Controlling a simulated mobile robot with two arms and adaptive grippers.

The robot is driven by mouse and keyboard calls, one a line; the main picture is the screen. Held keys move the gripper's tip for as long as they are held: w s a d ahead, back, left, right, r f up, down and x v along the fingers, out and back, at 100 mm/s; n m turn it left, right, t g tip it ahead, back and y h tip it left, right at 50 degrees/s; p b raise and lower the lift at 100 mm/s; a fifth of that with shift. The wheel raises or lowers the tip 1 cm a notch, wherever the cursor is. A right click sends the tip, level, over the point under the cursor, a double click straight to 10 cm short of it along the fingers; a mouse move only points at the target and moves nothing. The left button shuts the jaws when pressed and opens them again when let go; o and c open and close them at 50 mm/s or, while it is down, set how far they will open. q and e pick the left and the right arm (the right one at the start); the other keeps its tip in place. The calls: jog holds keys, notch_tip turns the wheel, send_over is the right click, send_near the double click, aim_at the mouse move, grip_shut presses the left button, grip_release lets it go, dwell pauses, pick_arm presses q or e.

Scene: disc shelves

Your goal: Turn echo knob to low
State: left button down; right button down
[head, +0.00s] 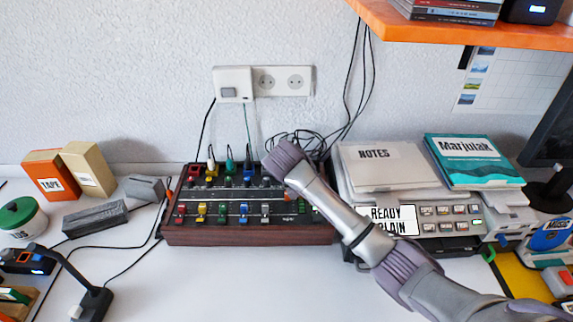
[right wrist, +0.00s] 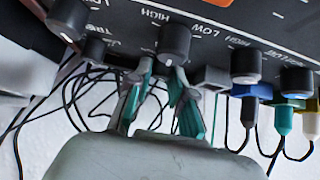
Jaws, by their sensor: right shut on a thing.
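The dark control panel (head: 233,220) with wooden sides sits on the white desk against the wall. My right arm comes in from the right, and its gripper (head: 277,158) is over the panel's back right part, hiding the knobs there. In the right wrist view the two teal-padded fingertips (right wrist: 161,78) are at a black knob (right wrist: 174,40), one on each side of its lower part, and shut on it. LOW and HIGH are printed by it; I cannot read an echo label. A light mark shows low on this knob. My left gripper is not in view.
Other black knobs (right wrist: 245,65) stand close on both sides. Coloured plugs with cables (right wrist: 283,118) line the panel's back edge. A grey device (head: 440,225) with a notes binder (head: 375,165) stands close on the right. An orange shelf (head: 470,30) hangs above right.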

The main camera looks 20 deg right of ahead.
jog(key=n+y+p, duration=0.1)
jog(key=p, duration=0.1)
jog(key=n+y+p, duration=0.1)
jog(key=n+p, duration=0.1)
jog(key=shift+d+r+y+p, duration=0.2)
jog(key=shift+y+p, duration=0.1)
jog(key=shift+p, duration=0.05)
jog(key=shift+n+y+p, duration=0.6)
jog(key=shift+n+p, duration=0.05)
jog(key=shift+n, duration=0.25)
jog(key=shift+f+n+y+p, duration=0.15)
jog(key=shift+n+y+p, duration=0.35)
jog(key=shift+n+y, duration=0.3)
jog(key=shift+d+n, duration=0.1)
jog(key=shift+n, duration=0.2)
jog(key=c, duration=1)
grip_release()
jog(key=shift+f, duration=0.1)
